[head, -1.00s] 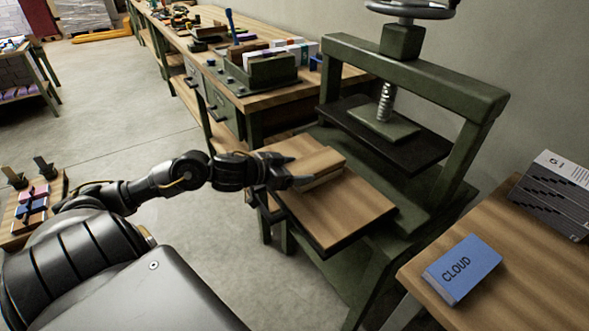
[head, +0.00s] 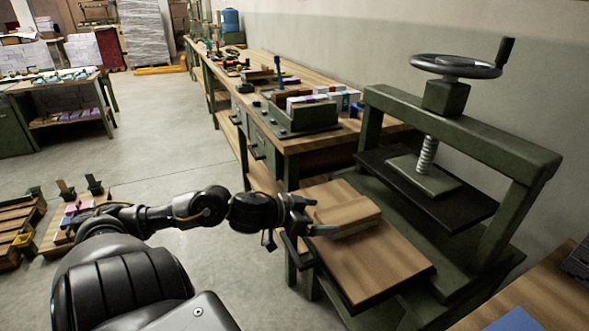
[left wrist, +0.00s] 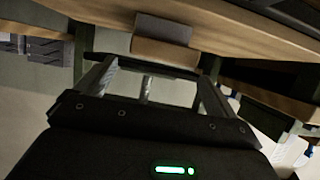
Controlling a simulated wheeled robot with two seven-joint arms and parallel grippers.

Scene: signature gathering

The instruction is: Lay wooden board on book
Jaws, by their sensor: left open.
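A small wooden board (head: 343,204) lies on a larger wooden board (head: 385,265) in front of the green press. Beneath the small board a paler edge shows; I cannot tell whether it is a book. My left gripper (head: 310,215) is at the left end of this small stack, its fingers apart. In the left wrist view the gripper (left wrist: 155,85) is open, with nothing visibly clamped between its fingers. My right gripper is not in view.
The green screw press (head: 440,110) stands just right of the stack, its black plate (head: 430,190) raised. A long workbench (head: 300,143) with tools runs along the wall behind. A blue item (head: 515,322) is cut off at bottom right.

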